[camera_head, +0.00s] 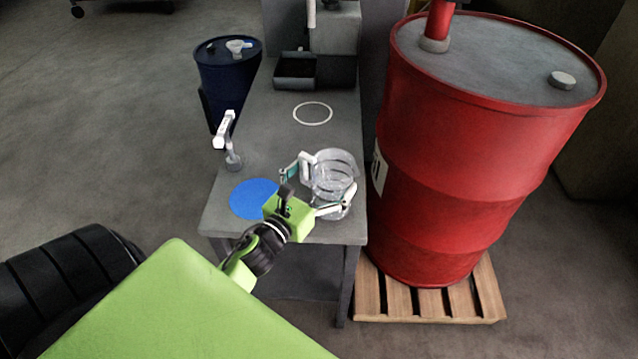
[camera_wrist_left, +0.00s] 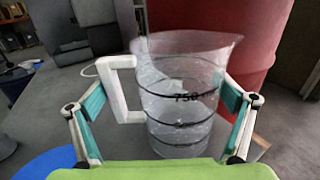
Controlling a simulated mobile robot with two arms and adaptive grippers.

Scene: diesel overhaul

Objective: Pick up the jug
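The clear jug (camera_head: 335,172) stands upright near the front right of the grey table. It has a white handle on its left side and dark measuring lines, and it also shows in the left wrist view (camera_wrist_left: 182,100). My left gripper (camera_head: 328,178) is at the jug with its fingers spread. In the left wrist view, the left finger is beside the handle and the right finger is beside the jug's right wall. I cannot tell whether either finger touches it. My right gripper is not in view.
A blue disc (camera_head: 252,199) and a white-and-grey upright device (camera_head: 230,140) are left of the jug. A white ring (camera_head: 313,113) marks clear table (camera_head: 270,120) behind. A red drum (camera_head: 470,150) on a pallet stands close on the right; a blue drum (camera_head: 228,75) stands back left.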

